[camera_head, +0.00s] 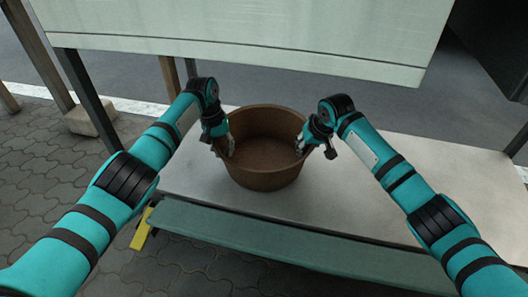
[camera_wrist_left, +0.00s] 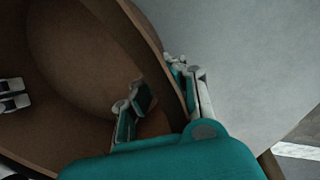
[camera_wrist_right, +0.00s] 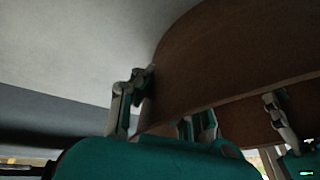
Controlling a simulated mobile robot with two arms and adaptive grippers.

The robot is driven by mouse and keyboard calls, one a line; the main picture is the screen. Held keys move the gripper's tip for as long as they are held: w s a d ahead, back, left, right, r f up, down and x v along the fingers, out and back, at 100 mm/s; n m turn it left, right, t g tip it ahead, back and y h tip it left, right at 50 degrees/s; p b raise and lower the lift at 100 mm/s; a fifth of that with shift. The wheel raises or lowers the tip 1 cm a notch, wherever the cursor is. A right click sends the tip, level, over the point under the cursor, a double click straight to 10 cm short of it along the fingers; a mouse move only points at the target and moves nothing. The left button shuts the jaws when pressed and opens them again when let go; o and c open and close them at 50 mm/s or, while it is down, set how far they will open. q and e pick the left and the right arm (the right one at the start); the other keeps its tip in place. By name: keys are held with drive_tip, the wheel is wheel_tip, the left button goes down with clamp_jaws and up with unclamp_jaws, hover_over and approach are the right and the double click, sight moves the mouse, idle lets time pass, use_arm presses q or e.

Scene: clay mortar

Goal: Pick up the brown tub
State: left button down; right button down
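The brown tub (camera_head: 264,180) is round, upright and empty, and stands on the pale table in the head view. My left gripper (camera_head: 219,143) is at the tub's left rim, fingers spread on both sides of the wall. In the left wrist view, one finger is inside the tub (camera_wrist_left: 85,60) and others are outside; a gap shows beside the inner finger. My right gripper (camera_head: 315,150) is at the right rim, also spread, with fingers inside and outside the wall. The tub wall (camera_wrist_right: 230,60) runs between its fingers in the right wrist view. Exact finger contact is partly hidden.
The pale table top (camera_head: 400,215) is clear to the right of the tub. A pale overhead panel (camera_head: 240,25) hangs behind and above the table. A dark post (camera_head: 85,95) stands at the left. A yellow piece (camera_head: 142,230) is at the table's front left edge.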

use_arm(q)
drive_tip(key=shift+r, duration=0.1)
idle(0.3)
